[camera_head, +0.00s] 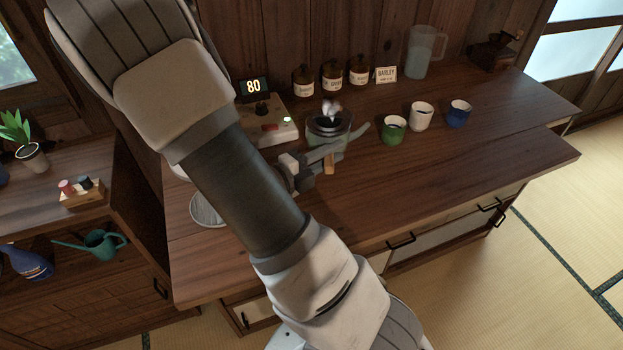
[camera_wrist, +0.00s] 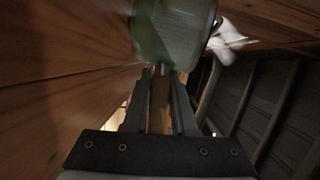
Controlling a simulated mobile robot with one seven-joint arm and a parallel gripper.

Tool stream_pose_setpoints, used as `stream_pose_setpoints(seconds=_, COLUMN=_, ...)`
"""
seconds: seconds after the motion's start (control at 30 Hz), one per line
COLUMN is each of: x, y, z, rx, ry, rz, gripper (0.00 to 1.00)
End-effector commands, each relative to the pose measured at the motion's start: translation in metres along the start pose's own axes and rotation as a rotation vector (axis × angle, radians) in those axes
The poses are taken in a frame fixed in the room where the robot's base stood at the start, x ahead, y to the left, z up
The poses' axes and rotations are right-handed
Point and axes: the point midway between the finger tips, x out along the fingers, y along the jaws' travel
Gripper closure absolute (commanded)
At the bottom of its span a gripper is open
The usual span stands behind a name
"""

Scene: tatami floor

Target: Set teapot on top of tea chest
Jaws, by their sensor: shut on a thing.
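A clear glass teapot (camera_head: 314,134) with a dark strainer inside and a pale white shape at its top is at the middle of the dark wood counter (camera_head: 450,145). It also shows in the wrist view, with green at its side (camera_wrist: 178,28). My gripper (camera_head: 320,156) is shut on its short wooden handle (camera_head: 329,168). In the wrist view, the handle (camera_wrist: 160,103) lies between the two fingers (camera_wrist: 163,78). I cannot tell whether the teapot touches the counter. I cannot tell which piece is the tea chest; the counter has drawers, and a wooden cabinet (camera_head: 85,272) stands left.
A control box (camera_head: 262,124) showing 80 is behind my arm. Green (camera_head: 394,129), white (camera_head: 421,115) and blue (camera_head: 458,113) cups stand right of the teapot. Jars (camera_head: 332,76), a pitcher (camera_head: 422,52) and a grinder (camera_head: 492,54) line the back. The right front counter is clear.

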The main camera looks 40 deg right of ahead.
Motion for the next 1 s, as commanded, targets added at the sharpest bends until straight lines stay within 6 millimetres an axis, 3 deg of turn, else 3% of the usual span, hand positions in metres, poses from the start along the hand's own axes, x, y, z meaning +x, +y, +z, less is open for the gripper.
stream_pose_setpoints(seconds=0.1, x=-0.010, y=0.014, z=0.022, rx=0.002, ry=-0.001, rz=-0.005, gripper=1.00)
stream_pose_setpoints(seconds=0.27, x=-0.018, y=0.022, z=0.039, rx=0.002, ry=0.001, rz=-0.004, gripper=1.00)
stream_pose_setpoints(seconds=0.47, x=-0.019, y=0.033, z=0.043, rx=0.000, ry=0.003, rz=-0.004, gripper=1.00)
stream_pose_setpoints(seconds=0.7, x=-0.016, y=0.064, z=0.046, rx=0.000, ry=0.003, rz=-0.004, gripper=1.00)
stream_pose_setpoints(seconds=1.0, x=-0.016, y=0.064, z=0.046, rx=0.001, ry=0.002, rz=-0.004, gripper=1.00)
